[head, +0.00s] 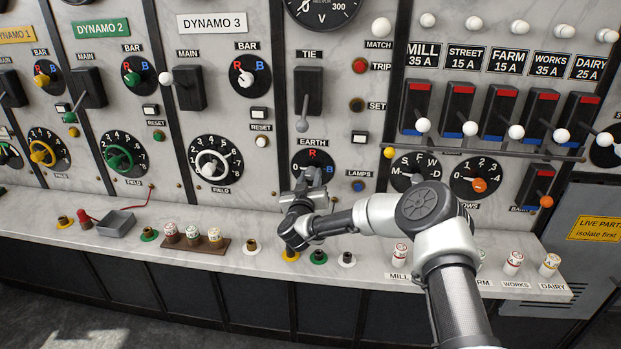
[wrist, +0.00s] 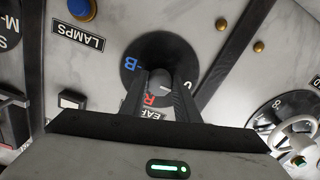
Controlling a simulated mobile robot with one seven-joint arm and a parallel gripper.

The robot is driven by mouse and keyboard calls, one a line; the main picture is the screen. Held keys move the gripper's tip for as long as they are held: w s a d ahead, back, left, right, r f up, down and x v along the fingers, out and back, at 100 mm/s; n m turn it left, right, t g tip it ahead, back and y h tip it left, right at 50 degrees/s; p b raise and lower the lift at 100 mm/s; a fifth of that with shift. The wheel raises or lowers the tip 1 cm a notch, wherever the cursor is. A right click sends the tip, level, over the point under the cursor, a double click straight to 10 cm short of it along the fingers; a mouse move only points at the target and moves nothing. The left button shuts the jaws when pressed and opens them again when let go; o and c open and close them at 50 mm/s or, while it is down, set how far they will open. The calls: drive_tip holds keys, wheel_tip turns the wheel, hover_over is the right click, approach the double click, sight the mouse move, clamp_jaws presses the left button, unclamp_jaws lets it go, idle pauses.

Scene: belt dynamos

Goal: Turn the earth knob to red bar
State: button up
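The earth knob (wrist: 160,83) is a small grey knob on a black dial (wrist: 133,85), under the EARTH label on the panel. The wrist view shows the dial turned round, with a red R, a blue B and a white 0. A short white mark on the knob points towards the 0. In the head view the dial (head: 299,160) is partly hidden behind my gripper, with R at its top. My gripper (head: 312,178) is at the dial; in the wrist view its fingers (wrist: 162,88) lie on both sides of the knob and appear to touch it.
The TIE lever (head: 303,124) is above the dial, and the blue LAMPS button (head: 358,186) is to its right. The DYNAMO 3 field wheel (head: 210,164) is to the left. Coloured sockets, including a yellow one (head: 290,255), stand on the marble ledge below.

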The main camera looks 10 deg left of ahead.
drive_tip(key=shift+f+m+b, duration=0.15)
drive_tip(key=shift+m+b, duration=0.15)
drive_tip(key=shift+b, duration=0.85)
drive_tip(key=m+b, duration=0.2)
drive_tip(key=b, duration=0.2)
drive_tip(key=shift+a+f, duration=0.1)
drive_tip(key=m+b, duration=0.6)
drive_tip(key=b, duration=0.2)
drive_tip(key=shift+b, duration=0.35)
drive_tip(key=m+b, duration=0.5)
drive_tip(key=b, duration=0.1)
drive_tip(key=shift+m, duration=0.4)
drive_tip(key=m+b, duration=0.1)
drive_tip(key=b, duration=0.1)
drive_tip(key=m+b, duration=0.1)
drive_tip(key=m, duration=0.1)
drive_tip(key=shift+r+b, duration=0.25)
drive_tip(key=shift+b, duration=0.15)
drive_tip(key=shift+m, duration=0.3)
drive_tip(key=o, duration=1.1)
drive_tip(key=shift+c, duration=0.2)
